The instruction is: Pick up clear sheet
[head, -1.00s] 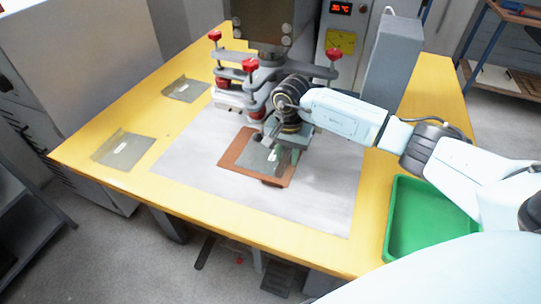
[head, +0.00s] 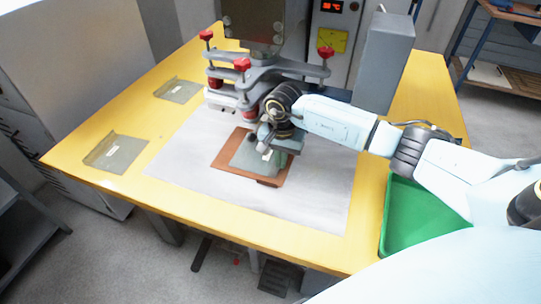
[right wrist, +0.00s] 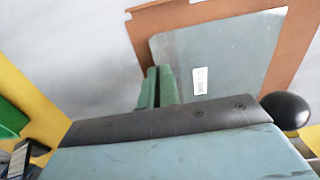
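A thin, grey-green clear sheet (head: 250,162) with a small white label lies on a brown mat (head: 224,160) in the middle of the table. The right wrist view shows the same sheet (right wrist: 235,55) nearly face on. My right gripper (head: 272,150) is at the sheet, low over the mat. In the right wrist view its two green fingers (right wrist: 158,72) are close together at the sheet's left edge. Whether they pinch that edge is unclear. The sheet's near part is hidden behind the gripper. Two similar sheets (head: 117,153) (head: 178,90) lie on the table's left. My left gripper is out of view.
A welding press (head: 262,72) with red knobs stands right behind the mat. A green tray (head: 405,215) sits at the table's right front. A grey box (head: 383,60) stands at the back right. The pale surface (head: 300,205) in front of the mat is clear.

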